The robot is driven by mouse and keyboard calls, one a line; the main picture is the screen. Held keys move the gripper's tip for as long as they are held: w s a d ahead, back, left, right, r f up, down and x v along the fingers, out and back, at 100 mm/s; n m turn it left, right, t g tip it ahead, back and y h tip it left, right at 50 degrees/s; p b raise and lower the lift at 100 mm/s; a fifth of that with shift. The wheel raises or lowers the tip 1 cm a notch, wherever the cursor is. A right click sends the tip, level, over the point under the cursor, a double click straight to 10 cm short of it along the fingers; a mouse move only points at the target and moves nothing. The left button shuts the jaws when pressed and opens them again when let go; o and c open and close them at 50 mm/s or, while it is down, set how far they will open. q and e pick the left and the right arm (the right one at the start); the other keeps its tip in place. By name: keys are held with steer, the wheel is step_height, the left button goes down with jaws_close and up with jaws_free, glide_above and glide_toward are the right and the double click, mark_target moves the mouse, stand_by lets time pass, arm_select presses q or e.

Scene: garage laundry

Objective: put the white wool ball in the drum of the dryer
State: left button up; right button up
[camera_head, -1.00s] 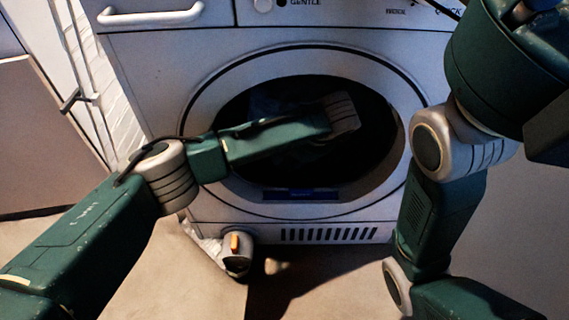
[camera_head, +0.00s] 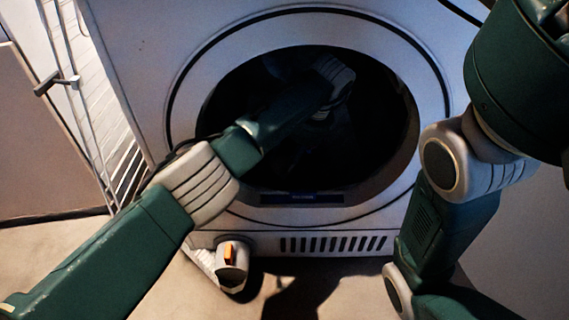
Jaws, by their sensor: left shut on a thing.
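The dryer (camera_head: 135,55) stands ahead with its round opening facing me. Its dark drum (camera_head: 385,130) is open. My left arm comes in from the left and reaches through the opening. My left gripper (camera_head: 318,122) is inside the drum, pointing down and mostly lost in shadow. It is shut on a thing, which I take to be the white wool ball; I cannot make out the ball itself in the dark. My right arm stands at the right, in front of the dryer's edge, and its gripper is out of view.
A grey-white bottle-like object with an orange part (camera_head: 232,265) stands on the floor at the dryer's lower left. A white wire rack (camera_head: 115,150) is beside the dryer on the left. The dryer's round rim (camera_head: 440,90) surrounds my left arm. Open floor lies in front.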

arm_select(q)
steer(key=shift+f, duration=0.3)
steer(key=o, duration=1.1)
steer(key=shift+r, duration=0.15)
steer(key=p+v, duration=0.5)
steer(key=v, duration=0.2)
steer(key=shift+r, duration=0.35)
steer(key=shift+s, duration=0.1)
